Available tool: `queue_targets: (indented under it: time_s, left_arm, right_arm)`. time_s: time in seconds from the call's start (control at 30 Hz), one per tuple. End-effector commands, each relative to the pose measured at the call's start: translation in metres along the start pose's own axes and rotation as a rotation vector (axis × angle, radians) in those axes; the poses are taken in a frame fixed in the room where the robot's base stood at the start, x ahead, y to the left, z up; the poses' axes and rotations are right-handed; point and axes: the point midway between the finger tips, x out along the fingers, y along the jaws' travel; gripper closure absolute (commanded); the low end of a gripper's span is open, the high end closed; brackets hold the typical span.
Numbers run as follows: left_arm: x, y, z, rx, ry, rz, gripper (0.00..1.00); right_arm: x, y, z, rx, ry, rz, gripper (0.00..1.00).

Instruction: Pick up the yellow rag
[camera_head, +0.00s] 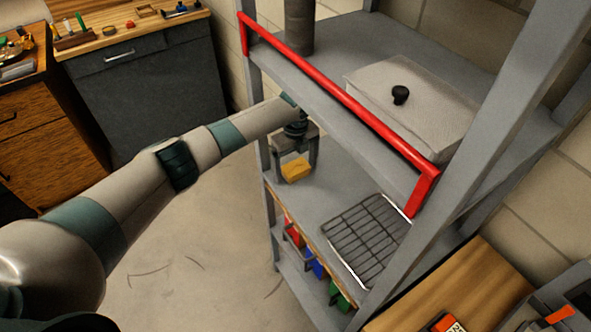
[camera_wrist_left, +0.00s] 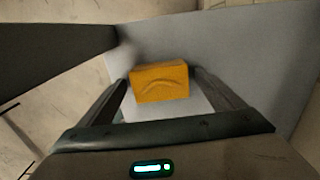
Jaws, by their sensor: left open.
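The yellow rag (camera_head: 296,169) is a small block-like yellow piece on the middle shelf of the grey rack, near its left front edge. In the left wrist view the rag (camera_wrist_left: 160,81) shows ahead, in the gap between the fingers. My left gripper (camera_head: 297,172) is open, reaching in under the upper shelf, with a finger on either side of the rag. In the left wrist view the left gripper (camera_wrist_left: 160,92) has its fingers apart, and I see space between them and the rag. My right gripper is in neither view.
A wire rack (camera_head: 367,240) lies right of the rag. Coloured bins (camera_head: 313,263) sit below. A wooden workbench (camera_head: 130,30) stands at the back left.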

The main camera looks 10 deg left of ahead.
Motion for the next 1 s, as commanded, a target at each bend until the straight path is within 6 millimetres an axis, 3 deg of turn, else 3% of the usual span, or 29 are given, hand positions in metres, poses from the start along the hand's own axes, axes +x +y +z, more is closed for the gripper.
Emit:
queue_targets:
  time_s: [0.13,0.33,0.77,1.0]
  left_arm:
    - [0.0,0.0,0.0,0.0,0.0,0.0,0.12]
    - [-0.001,0.0,0.0,0.0,0.0,0.0,0.55]
    - [-0.004,0.0,0.001,0.0,-0.001,-0.001,0.56]
    - [-0.022,-0.001,0.001,0.0,-0.002,-0.004,0.56]
  right_arm:
    - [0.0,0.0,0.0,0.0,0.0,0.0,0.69]
    - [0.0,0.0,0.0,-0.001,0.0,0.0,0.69]
    - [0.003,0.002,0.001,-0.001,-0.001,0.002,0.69]
    - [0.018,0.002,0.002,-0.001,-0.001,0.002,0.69]
